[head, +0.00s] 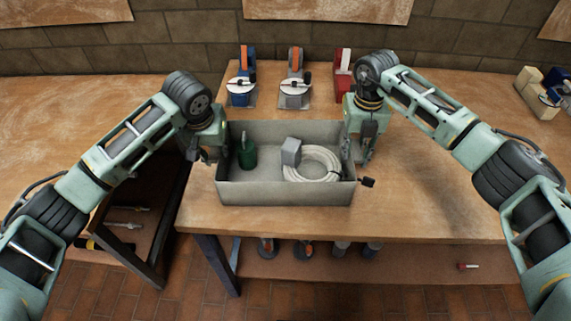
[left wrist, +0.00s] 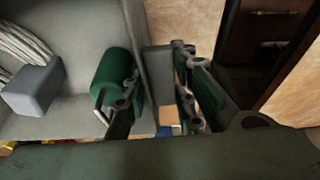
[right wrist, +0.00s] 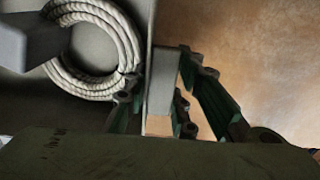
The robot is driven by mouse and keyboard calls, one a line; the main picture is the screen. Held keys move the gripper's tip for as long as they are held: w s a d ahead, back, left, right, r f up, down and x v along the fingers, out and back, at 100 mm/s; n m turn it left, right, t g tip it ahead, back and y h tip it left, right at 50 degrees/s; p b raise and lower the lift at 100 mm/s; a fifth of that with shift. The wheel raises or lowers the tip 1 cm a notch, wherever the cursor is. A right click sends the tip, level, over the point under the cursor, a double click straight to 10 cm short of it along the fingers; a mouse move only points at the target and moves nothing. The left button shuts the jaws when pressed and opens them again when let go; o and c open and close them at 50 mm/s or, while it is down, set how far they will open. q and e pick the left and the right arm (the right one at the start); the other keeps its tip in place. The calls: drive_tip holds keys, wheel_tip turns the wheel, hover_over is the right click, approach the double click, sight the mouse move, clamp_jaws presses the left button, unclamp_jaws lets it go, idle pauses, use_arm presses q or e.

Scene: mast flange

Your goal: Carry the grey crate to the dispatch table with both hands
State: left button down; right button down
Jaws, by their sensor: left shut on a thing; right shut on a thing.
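The grey crate (head: 285,193) is at the front of a wooden table, seemingly level; I cannot tell whether it rests on the top or is just above it. Inside are a green cylinder (head: 247,153), a grey block (head: 291,151) and a coil of white rope or cable (head: 318,167). My left gripper (head: 208,152) is shut on the crate's left side; in the left wrist view its fingers (left wrist: 155,100) straddle a grey tab on the wall. My right gripper (head: 362,150) is shut on the right side; its fingers (right wrist: 160,100) straddle a similar tab in the right wrist view.
The wooden table (head: 440,205) has free room right of the crate. Blue (head: 241,88), grey (head: 294,90) and red (head: 343,75) tools stand behind it. A beige tool (head: 540,92) is far right. A lower shelf (head: 400,262) holds several items. Another wooden surface (head: 60,110) is left.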

use_arm(q)
drive_tip(key=shift+w+r, duration=0.1)
drive_tip(key=shift+r, duration=0.1)
use_arm(e)
drive_tip(key=shift+w+r, duration=0.1)
drive_tip(key=shift+r, duration=0.05)
